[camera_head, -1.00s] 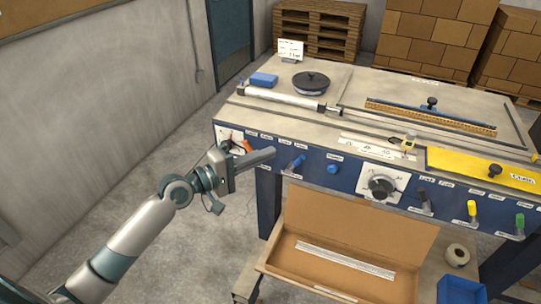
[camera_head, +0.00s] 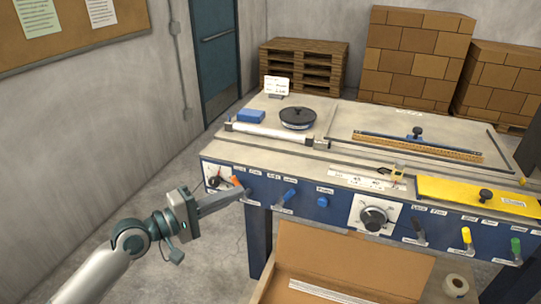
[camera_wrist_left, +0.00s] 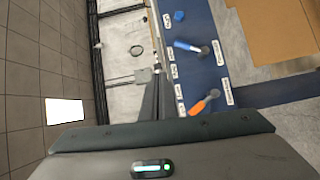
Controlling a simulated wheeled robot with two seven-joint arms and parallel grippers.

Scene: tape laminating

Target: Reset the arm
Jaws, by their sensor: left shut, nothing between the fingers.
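My left gripper (camera_head: 246,190) is shut and empty. It reaches in from the left in front of the table's blue front panel (camera_head: 335,206), with its fingertips just right of and below the orange lever (camera_head: 236,181) in the picture. I cannot tell whether it touches the lever. The blue lever (camera_head: 289,195) is further right, apart from the fingertips. In the left wrist view the dark fingers (camera_wrist_left: 155,97) point along the panel, with the orange lever (camera_wrist_left: 205,102) and the blue lever (camera_wrist_left: 188,46) beside them. My right gripper is not in view.
The table top holds a black round lid (camera_head: 298,118), a white roller (camera_head: 268,132), a blue block (camera_head: 250,115) and a yellow plate (camera_head: 478,196). A dial (camera_head: 374,218) and more levers line the panel. An open cardboard box (camera_head: 345,262) lies below. Floor left of the table is clear.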

